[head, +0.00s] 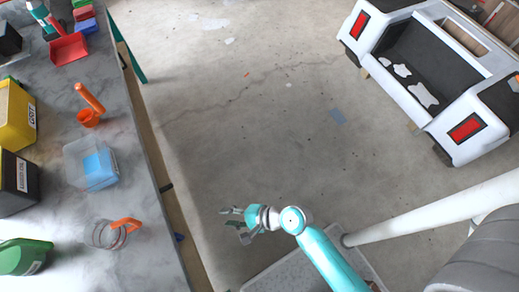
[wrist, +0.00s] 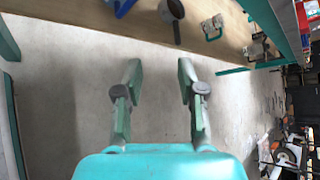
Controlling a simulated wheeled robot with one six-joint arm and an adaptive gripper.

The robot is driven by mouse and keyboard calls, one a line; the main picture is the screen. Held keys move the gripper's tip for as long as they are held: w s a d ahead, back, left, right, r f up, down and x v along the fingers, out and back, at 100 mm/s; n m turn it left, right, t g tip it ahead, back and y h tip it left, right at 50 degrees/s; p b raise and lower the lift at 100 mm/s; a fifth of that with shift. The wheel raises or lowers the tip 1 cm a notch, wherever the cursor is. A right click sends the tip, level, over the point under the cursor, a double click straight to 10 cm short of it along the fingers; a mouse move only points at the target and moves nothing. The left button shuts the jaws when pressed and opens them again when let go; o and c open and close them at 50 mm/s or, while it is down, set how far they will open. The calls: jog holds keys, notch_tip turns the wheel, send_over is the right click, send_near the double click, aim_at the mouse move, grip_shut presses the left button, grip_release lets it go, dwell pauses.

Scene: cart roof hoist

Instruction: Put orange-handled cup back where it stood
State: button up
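A clear cup (head: 103,234) with an orange handle lies on the grey bench at the near left in the head view. The handle points right, towards the bench edge. An all-orange cup-like piece (head: 89,118) with a long orange handle stands farther back on the bench. My gripper (head: 232,218) is over the floor, right of the bench edge and apart from both. In the wrist view my gripper (wrist: 160,72) has its two fingers spread, with only bare floor between them. I cannot make out either cup in the wrist view.
The bench (head: 135,205) carries a clear-blue box (head: 91,166), a green bottle (head: 24,256), yellow (head: 18,112) and black containers and a red tray (head: 68,49). A white vehicle part (head: 440,85) stands at right. The floor between is mostly clear.

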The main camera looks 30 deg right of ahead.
jog(key=s+d+n+t+h, duration=0.25)
jog(key=s+d+h, duration=0.25)
jog(key=s+d, duration=0.25)
jog(key=s+d+r+n+t+h, duration=0.1)
jog(key=s+d+r+n, duration=0.1)
jog(key=r, duration=0.5)
jog(key=s+d+r+n+t+h, duration=0.2)
jog(key=s+d+r+n, duration=0.1)
jog(key=s+r+n, duration=0.2)
jog(key=s+d+r+n+t+h, duration=0.1)
jog(key=s+d+r+n+t, duration=0.1)
jog(key=r+n, duration=0.4)
notch_tip(320, 180, up, 3)
jog(key=shift+s+d+f, duration=0.2)
jog(key=shift+s+d, duration=0.45)
jog(key=shift+s, duration=0.2)
